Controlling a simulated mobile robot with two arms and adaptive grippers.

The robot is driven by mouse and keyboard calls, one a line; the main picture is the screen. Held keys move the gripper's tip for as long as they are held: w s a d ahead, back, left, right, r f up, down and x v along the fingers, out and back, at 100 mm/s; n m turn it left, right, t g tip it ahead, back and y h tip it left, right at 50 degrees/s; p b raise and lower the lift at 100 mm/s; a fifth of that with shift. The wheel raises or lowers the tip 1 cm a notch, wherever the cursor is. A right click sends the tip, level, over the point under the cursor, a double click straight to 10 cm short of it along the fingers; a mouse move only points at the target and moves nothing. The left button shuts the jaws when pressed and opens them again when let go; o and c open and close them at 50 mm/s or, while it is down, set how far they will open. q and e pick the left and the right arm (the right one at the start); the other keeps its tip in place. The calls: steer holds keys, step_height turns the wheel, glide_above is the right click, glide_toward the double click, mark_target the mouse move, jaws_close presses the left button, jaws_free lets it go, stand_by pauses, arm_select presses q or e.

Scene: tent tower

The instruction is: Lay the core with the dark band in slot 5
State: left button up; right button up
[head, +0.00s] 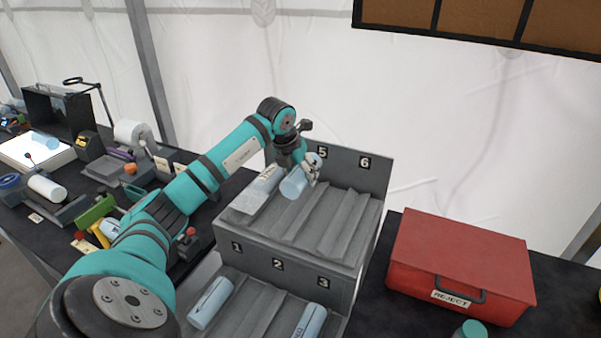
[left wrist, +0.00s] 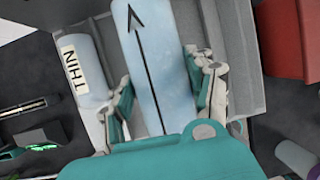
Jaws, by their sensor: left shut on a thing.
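A pale blue core (head: 293,186) is in my left gripper (head: 312,172), at the slot 5 channel of the upper rack (head: 340,215). In the left wrist view the core (left wrist: 155,75) shows a black arrow along its length, between the fingers of my left gripper (left wrist: 165,100). I see no dark band on its visible side, and cannot tell whether it touches the channel. The "5" label (head: 322,152) is on the back board. To its left lies another pale core (head: 266,180); the wrist view shows its THIN label (left wrist: 75,68). My right gripper is out of view.
The slot 6 side of the rack is empty. The lower tier holds a core at slot 1 (head: 211,303) and one at slot 3 (head: 310,322); slot 2 looks empty. A red REJECT box (head: 460,262) stands to the right. Tools and a lit panel (head: 35,150) crowd the left bench.

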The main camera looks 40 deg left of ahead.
arm_select(q)
steer(key=shift+w+f+b, duration=0.1)
steer(key=shift+f+b, duration=0.35)
steer(key=shift+f, duration=0.45)
steer(key=shift+f+b, duration=0.7)
step_height(320, 180, down, 2)
steer(key=shift+b, duration=0.7)
steer(key=shift+f+b, duration=0.7)
steer(key=shift+f, duration=0.25)
steer(key=shift+f+b, duration=0.4)
steer(key=shift+f, duration=0.2)
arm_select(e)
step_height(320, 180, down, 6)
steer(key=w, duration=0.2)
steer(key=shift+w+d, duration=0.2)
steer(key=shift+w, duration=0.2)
arm_select(q)
steer(key=shift+f, duration=0.25)
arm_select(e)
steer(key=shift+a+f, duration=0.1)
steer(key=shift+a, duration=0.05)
arm_select(q)
steer(key=o, duration=1.5)
steer(key=shift+o, duration=0.5)
